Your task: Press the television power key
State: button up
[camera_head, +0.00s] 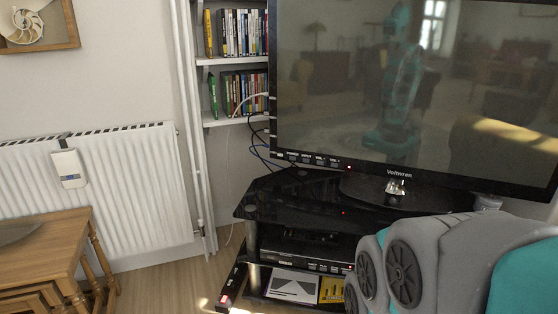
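The television (415,80) is a large black flat screen at the upper right, on a black stand. A row of small labelled keys (306,159) runs along the lower left of its bezel; the labels are too small to tell which is the power key. A red light (349,167) glows at the right end of that row. The screen looks dark and reflects the room and a teal figure. My grey and teal arm fills the lower right corner, in front of the stand and below the screen. My gripper is not in view.
The black glass stand (285,205) holds a black player box (300,248), with cases below. Shelves of discs (241,92), a white radiator (130,185) and wooden nesting tables (50,245) stand left.

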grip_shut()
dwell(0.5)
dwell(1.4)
